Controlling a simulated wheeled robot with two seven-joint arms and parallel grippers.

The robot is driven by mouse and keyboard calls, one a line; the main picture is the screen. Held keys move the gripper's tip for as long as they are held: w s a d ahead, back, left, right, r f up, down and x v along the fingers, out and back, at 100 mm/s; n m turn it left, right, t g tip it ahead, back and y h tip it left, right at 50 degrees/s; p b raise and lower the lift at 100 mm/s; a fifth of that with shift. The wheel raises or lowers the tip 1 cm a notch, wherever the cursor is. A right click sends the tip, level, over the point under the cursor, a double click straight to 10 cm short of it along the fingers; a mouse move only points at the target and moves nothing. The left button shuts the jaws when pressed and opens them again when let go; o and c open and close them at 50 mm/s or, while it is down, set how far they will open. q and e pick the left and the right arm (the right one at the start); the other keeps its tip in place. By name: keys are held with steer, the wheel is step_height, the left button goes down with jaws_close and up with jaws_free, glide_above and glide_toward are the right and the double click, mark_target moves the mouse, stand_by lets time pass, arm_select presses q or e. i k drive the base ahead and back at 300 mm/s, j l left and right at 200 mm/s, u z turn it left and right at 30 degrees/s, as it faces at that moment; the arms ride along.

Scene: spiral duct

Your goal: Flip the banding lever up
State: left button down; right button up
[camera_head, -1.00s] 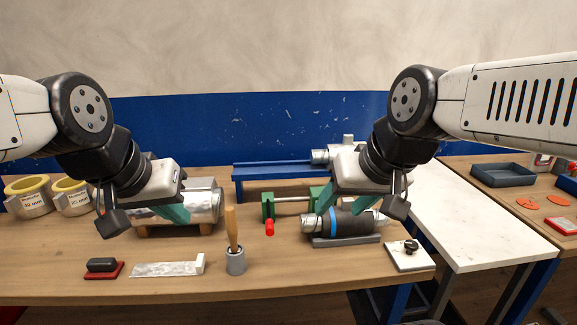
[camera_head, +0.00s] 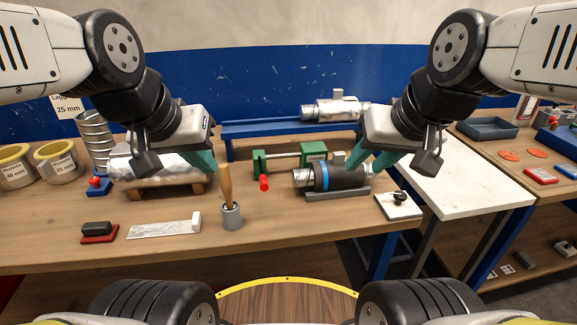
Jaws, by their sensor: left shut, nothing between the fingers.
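The banding tool (camera_head: 314,151) has green end blocks joined by a grey bar and stands mid-table. Its lever with a red grip (camera_head: 264,183) points down and forward at the tool's left end. My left gripper (camera_head: 211,170) is shut and empty, left of the lever and apart from it, partly behind a wooden handle. My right gripper (camera_head: 365,167) has its teal fingers apart and empty, over the right end of the dark duct piece with a blue band (camera_head: 321,177); I cannot tell whether it touches.
A wooden-handled brush in a grey cup (camera_head: 232,217) stands in front of my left gripper. A foil-wrapped duct (camera_head: 150,171) lies behind it on a wooden cradle. A white plate with a black knob (camera_head: 398,207) lies at right. The front table strip is mostly clear.

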mark_target(263, 183)
steer(key=j+z, duration=0.35)
steer(key=k+j+z, duration=0.1)
steer(key=z, duration=0.3)
steer(key=k+j+z, duration=0.1)
steer(key=j+z, duration=0.25)
steer(key=k+j+z, duration=0.3)
steer(key=k+j, duration=0.3)
steer(key=j, duration=0.2)
steer(key=k+j+z, duration=0.3)
steer(key=k+j, duration=0.9)
steer(key=i+l+z, duration=0.15)
steer(key=i, duration=0.35)
steer(key=i+l+z, duration=0.1)
steer(key=i+l, duration=0.15)
steer(key=i, duration=0.2)
